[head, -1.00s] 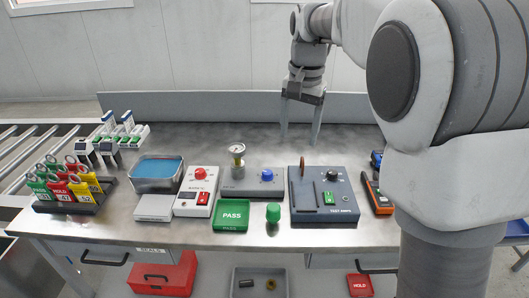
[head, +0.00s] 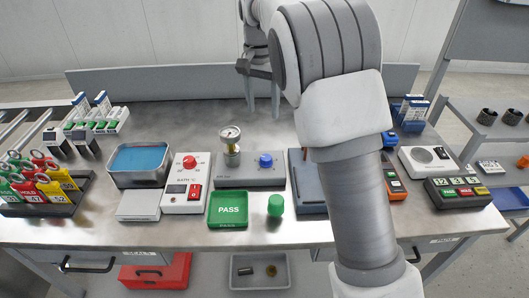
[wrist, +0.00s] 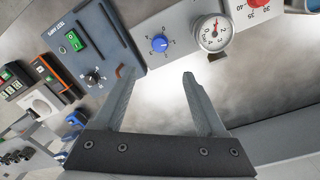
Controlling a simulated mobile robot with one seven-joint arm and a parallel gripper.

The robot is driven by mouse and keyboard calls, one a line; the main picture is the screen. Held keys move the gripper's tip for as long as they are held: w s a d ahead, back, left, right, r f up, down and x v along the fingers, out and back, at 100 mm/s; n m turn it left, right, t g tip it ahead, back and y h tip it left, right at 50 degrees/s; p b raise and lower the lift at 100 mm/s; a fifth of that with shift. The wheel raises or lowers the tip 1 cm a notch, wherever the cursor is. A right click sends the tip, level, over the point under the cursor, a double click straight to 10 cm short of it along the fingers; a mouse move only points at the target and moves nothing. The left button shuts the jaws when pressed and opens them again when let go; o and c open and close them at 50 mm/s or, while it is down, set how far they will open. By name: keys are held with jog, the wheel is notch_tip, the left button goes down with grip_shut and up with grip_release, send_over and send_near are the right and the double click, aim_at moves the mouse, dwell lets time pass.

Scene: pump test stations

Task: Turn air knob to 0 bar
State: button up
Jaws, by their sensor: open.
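The blue air knob (head: 266,160) sits on top of a grey box (head: 236,181) marked with a scale, with a round pressure gauge (head: 230,134) on the same box to its left. In the wrist view the knob (wrist: 160,43) shows beyond and between my fingertips, with numbers around it. The gauge (wrist: 213,33) has a red needle; its exact reading is too small to tell. My gripper (head: 263,108) is open and empty, behind and above the box, its fingers pointing down. In the wrist view my gripper (wrist: 158,75) shows its two fingers wide apart, not touching the knob.
The bath box (head: 181,198) with red knob and switch stands left of the air box. The dark test amps box (wrist: 78,40) is right of the air box, mostly hidden by my arm in the head view.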

aim_at(266, 157)
jog(key=f+b, duration=0.1)
jog(key=f, duration=0.4)
jog(key=f+b, duration=0.1)
jog(key=f, duration=0.5)
jog(key=f+b, duration=0.1)
jog(key=f, duration=0.4)
jog(key=shift+s+d+f+b, duration=0.15)
jog(key=shift+s+d+b, duration=0.15)
jog(key=shift+d, duration=0.05)
grip_shut()
